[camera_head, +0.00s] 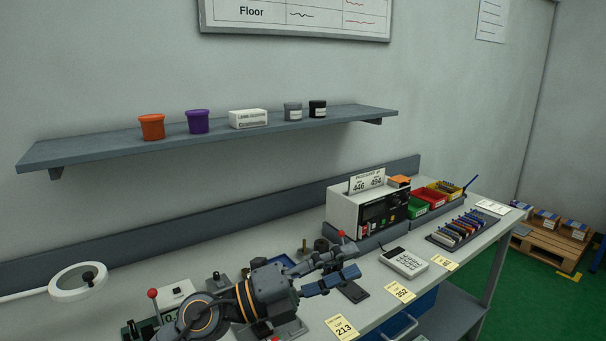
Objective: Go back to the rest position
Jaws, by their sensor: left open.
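My left gripper (340,265) reaches in over the workbench (472,238) from the lower left. Its fingers are spread open and point right, with nothing seen between them. A dark flat pad (354,292) lies on the bench just below the fingers. My right gripper is not in view.
A white instrument box (345,213), coloured bins (418,206) and a rack of small parts (459,229) stand behind and to the right. A white keypad device (403,263) and yellow labels (400,291) lie nearby. A wall shelf (100,152) holds several containers. A magnifier lamp (62,295) is at left.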

